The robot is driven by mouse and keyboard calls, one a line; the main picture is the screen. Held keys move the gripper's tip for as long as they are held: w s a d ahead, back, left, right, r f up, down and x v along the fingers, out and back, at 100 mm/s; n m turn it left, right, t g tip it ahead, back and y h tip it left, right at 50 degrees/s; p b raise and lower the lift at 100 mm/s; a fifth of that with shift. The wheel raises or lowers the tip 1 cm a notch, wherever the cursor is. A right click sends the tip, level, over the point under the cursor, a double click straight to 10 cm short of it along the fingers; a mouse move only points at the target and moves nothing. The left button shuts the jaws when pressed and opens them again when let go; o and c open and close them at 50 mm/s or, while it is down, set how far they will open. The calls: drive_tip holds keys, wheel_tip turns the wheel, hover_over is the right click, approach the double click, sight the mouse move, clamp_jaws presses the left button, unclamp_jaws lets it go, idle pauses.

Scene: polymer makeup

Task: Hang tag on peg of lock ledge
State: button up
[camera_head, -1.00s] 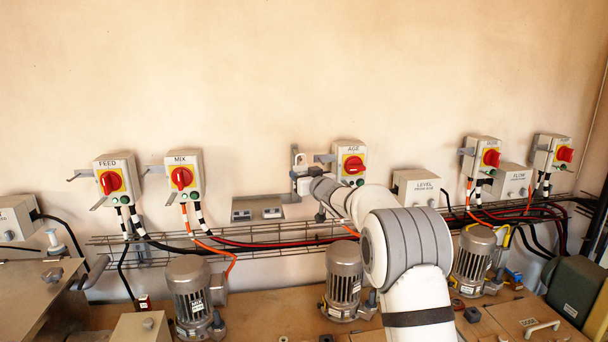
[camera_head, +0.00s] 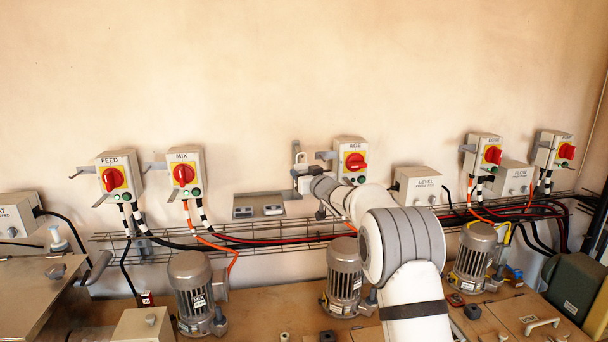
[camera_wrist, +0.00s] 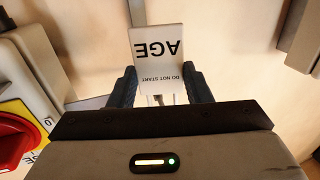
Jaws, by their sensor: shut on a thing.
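A white tag (camera_wrist: 160,55) printed "AGE" and "DO NOT START" appears upside down in the wrist view. My gripper (camera_wrist: 160,88) is shut on it, with a dark finger at each side. In the head view my gripper (camera_head: 303,180) is at the wall, just left of the AGE switch box (camera_head: 350,160). A small pale shape above it there is probably the tag. A grey wall ledge (camera_head: 258,199) with two small dark-faced items sits to the left and below my gripper. I cannot make out a peg on it.
The AGE box's red knob (camera_wrist: 15,135) and yellow plate are close at left in the wrist view. A wire cable tray (camera_head: 270,248) runs below the ledge. The MIX box (camera_head: 185,174) is further left. The wall above is clear.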

drive_tip(key=o, duration=1)
drive_tip(key=shift+o, duration=0.2)
drive_tip(key=s+d+f+m+g+h+b, duration=0.25)
drive_tip(key=s+d, duration=0.35)
drive_tip(key=s, duration=0.4)
drive_tip(key=s+d+f+m+g+h+b, duration=0.1)
drive_tip(key=s+d+h+b, duration=0.15)
drive_tip(key=s+d, duration=0.45)
drive_tip(key=s+d+f+m+g+h+b, duration=0.1)
drive_tip(key=s+d+f+m+h, duration=0.2)
drive_tip(key=s, duration=0.9)
drive_tip(key=s+f+g, duration=0.2)
drive_tip(key=s+f, duration=0.2)
drive_tip(key=s, duration=0.6)
drive_tip(key=s+d+f+g+b, duration=0.1)
drive_tip(key=s+f+g, duration=0.2)
drive_tip(key=s, duration=0.7)
drive_tip(key=s+f+n+g+b, duration=0.1)
drive_tip(key=s+f+g, duration=0.2)
drive_tip(key=s+f, duration=0.3)
drive_tip(key=s, duration=0.4)
drive_tip(key=shift+d, duration=0.2)
